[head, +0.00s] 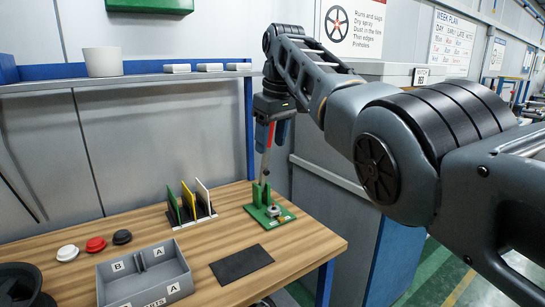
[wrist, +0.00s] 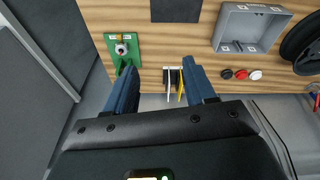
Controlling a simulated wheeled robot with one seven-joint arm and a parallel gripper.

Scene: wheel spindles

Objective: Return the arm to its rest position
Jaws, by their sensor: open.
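My gripper (head: 266,148) hangs from my arm above the back right of the wooden table, over the green fixture (head: 268,208). In the wrist view my gripper (wrist: 163,86) has its two fingers apart with nothing held between them. The green fixture, with a metal piece (head: 273,211) on its base, stands on the table. It also shows at the upper left of the wrist view (wrist: 117,44). I cannot tell how far the fingertips are above it.
A rack (head: 192,216) with upright green, yellow and white plates stands left of the fixture. A grey tray (head: 187,268), a dark mat (head: 241,264) and white, red (head: 96,244) and black discs lie in front. A shelf (head: 130,80) holding a white cup (head: 103,62) runs behind.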

